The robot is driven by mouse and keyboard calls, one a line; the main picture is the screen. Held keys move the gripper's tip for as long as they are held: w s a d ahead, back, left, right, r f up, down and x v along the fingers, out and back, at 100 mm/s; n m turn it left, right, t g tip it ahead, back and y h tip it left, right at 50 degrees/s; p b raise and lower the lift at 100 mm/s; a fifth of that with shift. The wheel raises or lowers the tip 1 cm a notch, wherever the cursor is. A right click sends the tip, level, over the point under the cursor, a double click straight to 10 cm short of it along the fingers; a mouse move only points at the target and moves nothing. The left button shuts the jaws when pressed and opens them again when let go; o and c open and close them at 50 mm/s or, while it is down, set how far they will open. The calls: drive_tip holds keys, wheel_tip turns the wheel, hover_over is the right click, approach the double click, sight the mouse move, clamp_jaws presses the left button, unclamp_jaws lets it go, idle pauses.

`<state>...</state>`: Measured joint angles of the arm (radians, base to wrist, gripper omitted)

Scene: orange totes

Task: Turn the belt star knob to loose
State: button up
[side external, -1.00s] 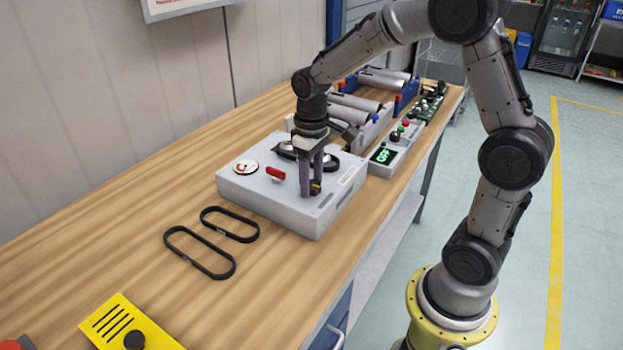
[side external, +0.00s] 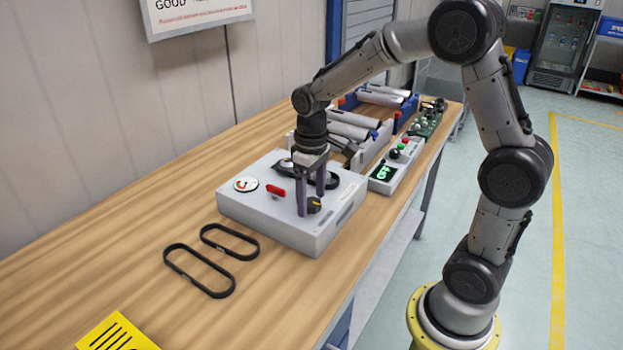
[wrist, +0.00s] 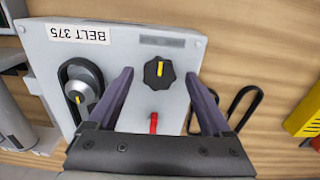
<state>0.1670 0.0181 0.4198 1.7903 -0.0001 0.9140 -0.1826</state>
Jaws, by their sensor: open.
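The belt star knob (side external: 315,204) is black with a yellow mark and sits on top of the grey belt unit (side external: 262,211), near its front right edge. In the wrist view the knob (wrist: 160,72) shows between my fingers, its yellow mark running up and down the picture. My gripper (side external: 311,205) points down over the knob, one finger on each side. In the wrist view my gripper (wrist: 160,74) is open, with a gap between each finger and the knob. Exact fingertip height is hard to tell.
On the unit are a red lever (side external: 275,191), a round gauge (side external: 246,184) and a belt on a pulley (wrist: 82,90). Two loose black belts (side external: 200,270) lie on the table. A control box (side external: 392,170) with a green display stands behind the unit.

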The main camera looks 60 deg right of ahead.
sight(311, 202)
wheel_tip(311, 202, up, 14)
drive_tip(key=shift+f, duration=0.2)
idle(0.4)
drive_tip(key=s+a+r+t, duration=0.2)
drive_tip(key=s, duration=0.4)
drive_tip(key=s+a+r+t, duration=0.1)
drive_tip(key=s+a+r, duration=0.2)
drive_tip(key=s, duration=0.3)
drive_tip(key=s+f+t, duration=0.2)
drive_tip(key=s+f, duration=0.4)
drive_tip(key=f, duration=0.2)
drive_tip(key=shift+s+a+t, duration=0.3)
drive_tip(key=shift+a, duration=0.15)
